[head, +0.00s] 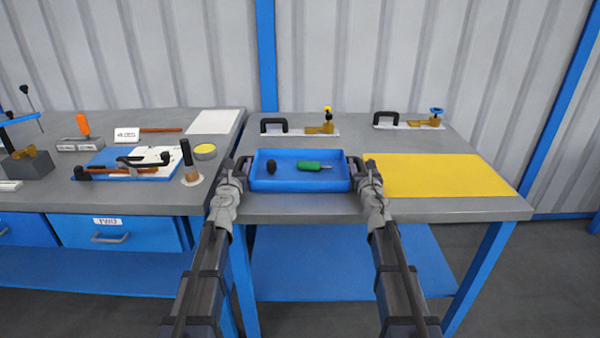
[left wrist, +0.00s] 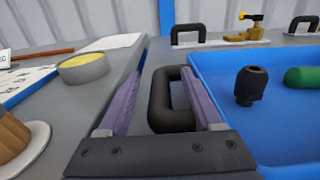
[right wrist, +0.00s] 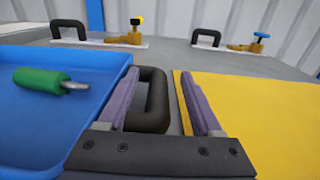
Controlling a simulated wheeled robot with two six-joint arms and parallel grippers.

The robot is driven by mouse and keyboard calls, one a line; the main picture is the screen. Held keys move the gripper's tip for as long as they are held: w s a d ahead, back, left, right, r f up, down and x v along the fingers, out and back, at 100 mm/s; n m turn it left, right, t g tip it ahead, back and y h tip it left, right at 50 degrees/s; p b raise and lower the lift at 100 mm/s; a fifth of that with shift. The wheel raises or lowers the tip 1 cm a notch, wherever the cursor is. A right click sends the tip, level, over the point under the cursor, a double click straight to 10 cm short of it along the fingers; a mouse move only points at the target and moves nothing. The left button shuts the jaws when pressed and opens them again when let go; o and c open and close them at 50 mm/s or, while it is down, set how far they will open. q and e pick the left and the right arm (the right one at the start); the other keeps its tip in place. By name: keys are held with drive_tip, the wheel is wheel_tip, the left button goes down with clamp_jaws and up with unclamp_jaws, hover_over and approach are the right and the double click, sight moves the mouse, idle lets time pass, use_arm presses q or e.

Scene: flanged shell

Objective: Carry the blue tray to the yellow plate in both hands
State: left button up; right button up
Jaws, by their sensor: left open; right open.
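The blue tray (head: 300,184) sits on the right-hand table, left of the yellow plate (head: 440,176). It holds a small black part (head: 271,167) and a green-handled tool (head: 314,166). My left gripper (head: 240,168) is open at the tray's left side. In the left wrist view its fingers (left wrist: 160,100) stand either side of the black left handle (left wrist: 165,100). My right gripper (head: 362,168) is open at the right side. In the right wrist view its fingers (right wrist: 163,105) stand either side of the black right handle (right wrist: 150,98). The yellow plate is bare.
Two clamp fixtures with black handles stand behind the tray (head: 300,128) and behind the plate (head: 410,122). The left bench carries a blue board (head: 100,160), a yellow-topped tin (head: 205,152) and a brush-like tool (head: 189,165). A narrow gap separates the tables.

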use_arm(q)
drive_tip(key=c, duration=1)
use_arm(e)
drive_tip(key=c, duration=1)
use_arm(q)
clamp_jaws()
use_arm(e)
clamp_jaws()
use_arm(q)
drive_tip(key=shift+a, duration=0.1)
use_arm(e)
drive_tip(key=shift+s+a, duration=0.1)
drive_tip(key=shift+s, duration=0.05)
